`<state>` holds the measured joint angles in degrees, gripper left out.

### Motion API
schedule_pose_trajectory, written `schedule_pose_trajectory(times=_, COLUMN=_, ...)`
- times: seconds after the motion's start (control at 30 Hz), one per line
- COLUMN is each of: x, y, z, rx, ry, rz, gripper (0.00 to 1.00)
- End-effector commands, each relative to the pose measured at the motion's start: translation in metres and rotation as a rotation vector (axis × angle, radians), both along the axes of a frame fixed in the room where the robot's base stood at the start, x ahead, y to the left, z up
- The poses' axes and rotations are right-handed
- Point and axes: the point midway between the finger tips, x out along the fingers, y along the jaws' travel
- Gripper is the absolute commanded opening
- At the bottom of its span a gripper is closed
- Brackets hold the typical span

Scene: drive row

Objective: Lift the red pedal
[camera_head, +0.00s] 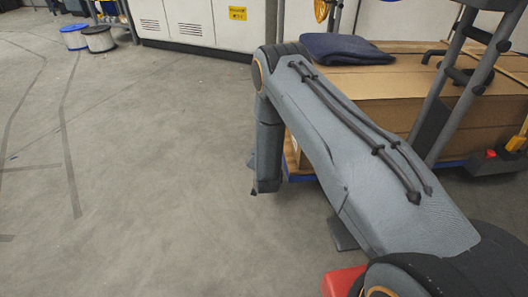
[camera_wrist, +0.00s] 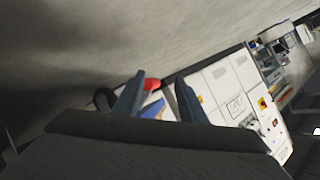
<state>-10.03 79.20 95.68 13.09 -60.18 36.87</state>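My gripper (camera_wrist: 160,78) shows in the wrist view as two dark fingers with a clear gap between them. It is open, with nothing held. A small red piece (camera_wrist: 152,84), possibly the red pedal, shows beside the left finger, beyond the gap. I cannot tell its distance, and the finger hides part of it. In the head view my arm reaches over the floor and its end hangs down left of the loaded cart, with the fingers not clearly seen. A red part (camera_head: 343,281) shows at the bottom, partly behind my arm; I cannot tell what it is.
A cardboard box (camera_head: 395,98) with a dark folded cloth (camera_head: 345,48) on top rests on a blue-edged cart (camera_head: 300,178). Grey posts and a small red button (camera_head: 490,154) are at the right. White cabinets (camera_head: 190,20) and spools (camera_head: 97,38) stand behind. The floor at left is clear.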

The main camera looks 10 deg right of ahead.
Motion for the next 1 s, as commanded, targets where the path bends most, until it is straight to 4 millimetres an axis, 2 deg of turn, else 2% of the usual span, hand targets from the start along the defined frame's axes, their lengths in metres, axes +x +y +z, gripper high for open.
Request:
schedule_pose_trajectory(times=0.03, x=0.005, y=-0.002, z=-0.029, rx=0.01, ry=-0.033, rz=-0.009, gripper=0.38)
schedule_pose_trajectory(times=0.1, x=0.011, y=-0.007, z=-0.044, rx=0.029, ry=-0.097, rz=-0.024, gripper=0.38)
schedule_pose_trajectory(times=0.17, x=0.019, y=-0.013, z=-0.049, rx=0.049, ry=-0.163, rz=-0.034, gripper=0.38)
schedule_pose_trajectory(times=0.3, x=0.036, y=-0.034, z=-0.038, rx=0.092, ry=-0.324, rz=-0.054, gripper=0.38)
schedule_pose_trajectory(times=0.47, x=0.045, y=-0.048, z=-0.023, rx=0.119, ry=-0.425, rz=-0.059, gripper=0.38)
schedule_pose_trajectory(times=0.67, x=0.06, y=-0.051, z=-0.02, rx=0.124, ry=-0.444, rz=-0.059, gripper=0.38)
schedule_pose_trajectory(times=1.0, x=0.106, y=-0.054, z=-0.021, rx=0.123, ry=-0.443, rz=-0.059, gripper=0.38)
